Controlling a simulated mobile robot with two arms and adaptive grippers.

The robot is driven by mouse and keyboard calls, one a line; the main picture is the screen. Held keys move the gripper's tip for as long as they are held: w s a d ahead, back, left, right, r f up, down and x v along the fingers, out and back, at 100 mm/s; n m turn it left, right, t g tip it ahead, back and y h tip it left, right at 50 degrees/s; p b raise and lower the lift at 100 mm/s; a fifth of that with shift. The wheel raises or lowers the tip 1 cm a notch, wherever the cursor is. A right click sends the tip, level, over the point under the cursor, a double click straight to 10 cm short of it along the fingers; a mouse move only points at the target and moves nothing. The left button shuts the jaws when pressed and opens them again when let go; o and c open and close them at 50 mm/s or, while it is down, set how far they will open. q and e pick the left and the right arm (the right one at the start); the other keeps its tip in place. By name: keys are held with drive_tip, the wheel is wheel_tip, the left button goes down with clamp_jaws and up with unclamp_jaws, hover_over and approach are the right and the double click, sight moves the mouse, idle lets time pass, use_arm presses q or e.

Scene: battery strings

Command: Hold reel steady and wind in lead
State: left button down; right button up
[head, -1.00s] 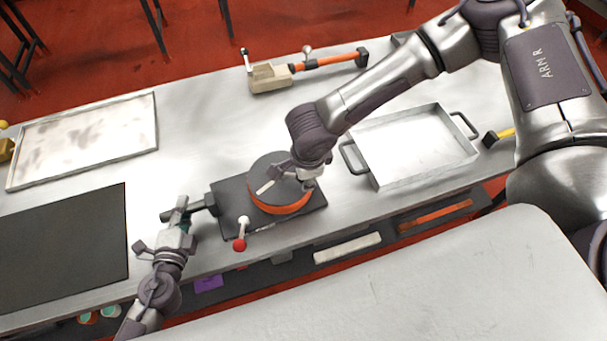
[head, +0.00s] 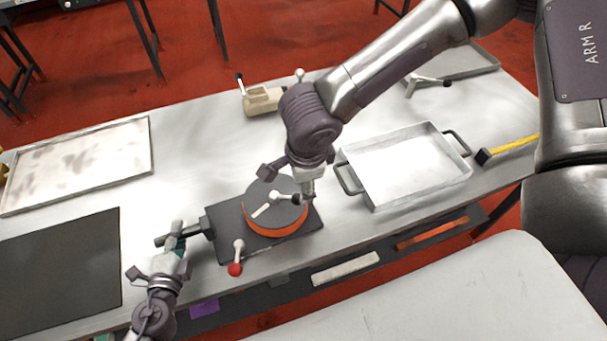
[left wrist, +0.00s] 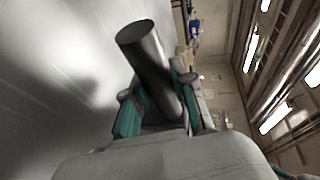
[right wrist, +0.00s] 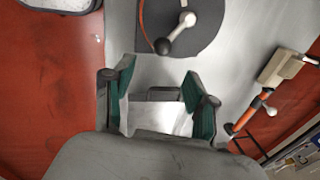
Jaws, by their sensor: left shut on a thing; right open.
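The reel (head: 257,198) is a dark disc with orange lead (head: 276,231) wound around its side, standing on a dark base plate. A crank (head: 282,198) with a pale arm and dark knob lies on its top; it also shows in the right wrist view (right wrist: 178,33). My left gripper (head: 175,240) is shut on the dark round bar (left wrist: 150,60) that sticks out from the base's left side. My right gripper (head: 308,193) is open by the reel's right edge. In the right wrist view the crank knob is beyond its fingers (right wrist: 160,95), apart from them.
A red-knobbed lever (head: 235,269) stands at the base's front. A metal tray (head: 405,165) is to the right, a beige clamp device (head: 262,101) behind. A dark mat (head: 60,270) and a framed pale panel (head: 80,160) lie left.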

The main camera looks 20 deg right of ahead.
drive_tip(key=shift+s+r, duration=0.2)
drive_tip(key=shift+r, duration=0.7)
